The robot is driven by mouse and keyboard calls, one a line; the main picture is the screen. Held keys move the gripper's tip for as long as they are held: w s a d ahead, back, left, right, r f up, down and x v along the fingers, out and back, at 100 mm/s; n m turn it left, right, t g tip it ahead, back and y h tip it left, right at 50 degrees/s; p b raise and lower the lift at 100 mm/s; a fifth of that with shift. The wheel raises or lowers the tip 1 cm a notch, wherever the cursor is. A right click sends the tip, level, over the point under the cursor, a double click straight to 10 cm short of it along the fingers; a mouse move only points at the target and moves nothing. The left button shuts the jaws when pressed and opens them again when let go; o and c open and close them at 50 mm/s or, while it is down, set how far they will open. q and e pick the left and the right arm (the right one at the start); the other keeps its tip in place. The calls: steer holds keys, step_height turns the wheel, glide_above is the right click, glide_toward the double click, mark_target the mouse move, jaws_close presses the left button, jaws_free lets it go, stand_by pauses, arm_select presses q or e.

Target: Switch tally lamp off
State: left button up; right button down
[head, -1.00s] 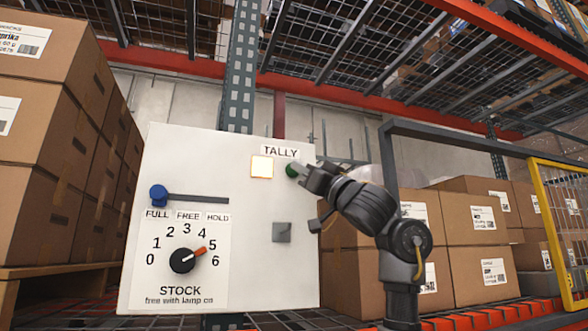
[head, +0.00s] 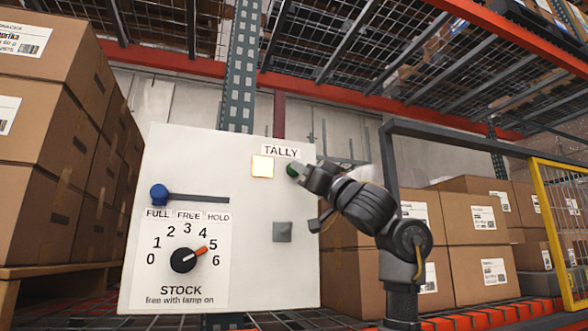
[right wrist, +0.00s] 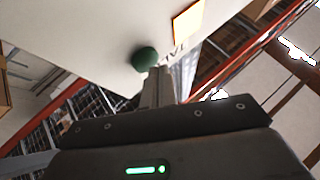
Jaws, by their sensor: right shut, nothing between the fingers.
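A white panel (head: 235,260) stands upright in the head view. The tally lamp (head: 262,166) is a square below and left of the TALLY label (head: 281,151), and it glows pale yellow. It also glows in the right wrist view (right wrist: 188,22). A green round button (head: 292,170) is right of the lamp, partly hidden by my right gripper (head: 303,173). In the right wrist view the shut fingertips are at the green button (right wrist: 145,59); I cannot tell whether they touch it. My left gripper is not in view.
The panel also bears a blue knob on a slot (head: 159,195), a black dial with an orange pointer (head: 184,260) near 5, and a grey square piece (head: 282,232). Stacked cartons (head: 50,130) stand left, more cartons (head: 470,215) right. A yellow mesh gate (head: 545,215) is far right.

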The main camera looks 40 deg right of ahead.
steer(key=shift+w, duration=0.25)
stand_by(0.4)
steer(key=shift+w+d, duration=0.1)
steer(key=shift+w, duration=0.05)
stand_by(0.4)
steer(key=shift+s+f+b, duration=0.1)
steer(key=shift+s+b, duration=0.2)
steer(key=shift+b, duration=0.15)
steer(key=s+a+b, duration=0.2)
steer(key=s+b, duration=0.2)
steer(key=s, duration=0.1)
steer(key=shift+s+a, duration=0.15)
steer(key=shift+s, duration=0.2)
